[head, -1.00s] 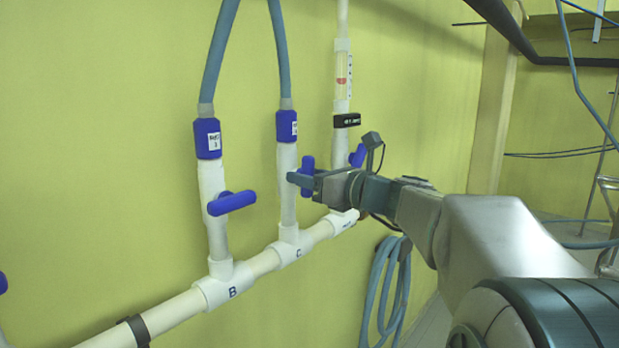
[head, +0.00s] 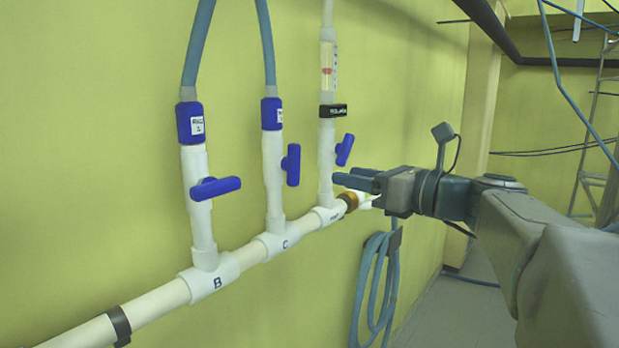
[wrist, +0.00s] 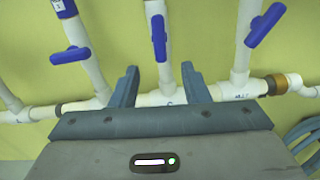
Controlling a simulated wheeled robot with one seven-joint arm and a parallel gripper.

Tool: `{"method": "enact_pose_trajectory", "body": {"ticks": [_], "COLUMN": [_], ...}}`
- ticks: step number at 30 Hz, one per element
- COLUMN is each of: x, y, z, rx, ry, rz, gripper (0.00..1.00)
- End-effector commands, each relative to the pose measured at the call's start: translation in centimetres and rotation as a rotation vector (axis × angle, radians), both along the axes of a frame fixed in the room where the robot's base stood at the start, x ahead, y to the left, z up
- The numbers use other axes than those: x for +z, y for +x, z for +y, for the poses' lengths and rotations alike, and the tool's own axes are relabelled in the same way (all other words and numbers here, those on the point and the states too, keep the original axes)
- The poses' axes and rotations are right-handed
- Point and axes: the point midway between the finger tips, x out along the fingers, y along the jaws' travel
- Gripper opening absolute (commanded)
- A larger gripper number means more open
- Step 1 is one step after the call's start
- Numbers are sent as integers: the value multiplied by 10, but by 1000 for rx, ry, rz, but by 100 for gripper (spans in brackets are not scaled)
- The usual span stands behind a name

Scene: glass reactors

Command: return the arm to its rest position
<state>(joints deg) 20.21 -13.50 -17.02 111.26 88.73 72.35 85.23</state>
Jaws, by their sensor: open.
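My gripper (head: 347,178) is open and empty, held in front of the pipe manifold to the right of valve C. Its two blue-grey fingers (wrist: 160,76) show apart in the wrist view. The blue handle of valve C (head: 291,165) stands upright along its pipe and is apart from the fingers; in the wrist view this handle (wrist: 159,38) appears beyond and between the fingertips. My arm reaches in from the lower right of the head view.
The blue handle on branch B (head: 215,188) lies crosswise, and a third blue handle (head: 345,150) is tilted close by my gripper. A white horizontal pipe (head: 160,306) runs along the yellow wall. A coiled hose (head: 375,280) hangs below my gripper. Open floor (head: 445,310) lies to the right.

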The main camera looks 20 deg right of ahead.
Motion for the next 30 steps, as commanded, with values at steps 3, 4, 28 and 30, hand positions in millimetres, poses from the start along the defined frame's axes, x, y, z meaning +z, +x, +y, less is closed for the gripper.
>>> {"method": "enact_pose_trajectory", "body": {"ticks": [3, 4, 28, 30], "x": [0, 0, -220, -244], "y": [-1, -1, -92, -110], "z": [-1, -1, 109, 110], "rx": [0, 0, 701, 856], "ry": [0, 0, -1339, -1520], "rz": [0, 0, -178, -260], "gripper": [42, 42, 42, 42]}}
